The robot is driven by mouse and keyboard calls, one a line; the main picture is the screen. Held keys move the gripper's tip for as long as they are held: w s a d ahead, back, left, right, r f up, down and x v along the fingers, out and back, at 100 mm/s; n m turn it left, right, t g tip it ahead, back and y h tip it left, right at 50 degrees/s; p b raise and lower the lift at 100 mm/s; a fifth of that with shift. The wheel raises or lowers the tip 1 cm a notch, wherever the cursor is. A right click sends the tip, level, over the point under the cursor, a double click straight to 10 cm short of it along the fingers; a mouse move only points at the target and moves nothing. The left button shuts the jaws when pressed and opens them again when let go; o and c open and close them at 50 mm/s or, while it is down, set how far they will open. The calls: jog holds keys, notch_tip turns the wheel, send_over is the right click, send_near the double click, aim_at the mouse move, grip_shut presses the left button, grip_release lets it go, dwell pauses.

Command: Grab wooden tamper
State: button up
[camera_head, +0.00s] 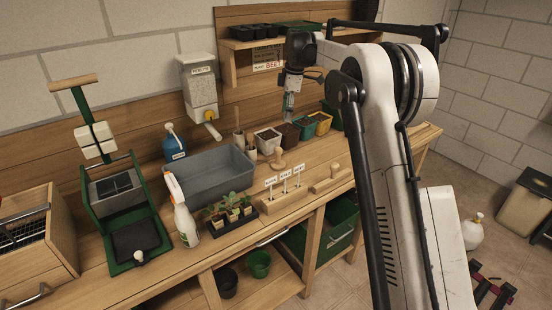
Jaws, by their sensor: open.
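Two wooden pieces on the bench could be the wooden tamper, and I cannot tell for sure which. One is a small round wooden piece with an upright knob (277,160), near the bench middle, in front of the pots. The other is a flat wooden block with a short upright handle (331,181), at the front edge to the right. My gripper (288,108) points down above and behind both, over the row of pots. It is open and apart from both pieces. Its fingers are small in this view.
Square pots (268,139) stand in a row behind the wooden pieces. A block with label stakes (285,199), a seedling tray (229,220), a spray bottle (183,217) and a grey tub (208,176) stand to the left. A shelf (262,42) is behind my gripper.

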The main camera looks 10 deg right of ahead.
aim_at(279, 148)
jog(key=shift+n+g, duration=0.3)
jog(key=shift+n, duration=0.6)
jog(key=w+f, duration=0.1)
jog(key=f, duration=0.3)
jog(key=w+a+f, duration=0.1)
jog(key=f, duration=0.3)
jog(key=w+f+p, duration=0.1)
jog(key=f, duration=0.3)
jog(key=shift+a+f, duration=0.1)
jog(key=shift+a, duration=0.2)
jog(key=shift+s+a+f+p, duration=0.1)
jog(key=shift+a+f+p, duration=0.05)
jog(key=shift+f, duration=0.75)
jog(key=shift+s+a+f+p, duration=0.1)
jog(key=shift+s+a+f, duration=0.05)
jog(key=shift+f, duration=0.7)
jog(key=shift+s+a+f+p, duration=0.1)
jog(key=shift+a+f+p, duration=0.05)
jog(key=shift+f, duration=0.75)
grip_shut()
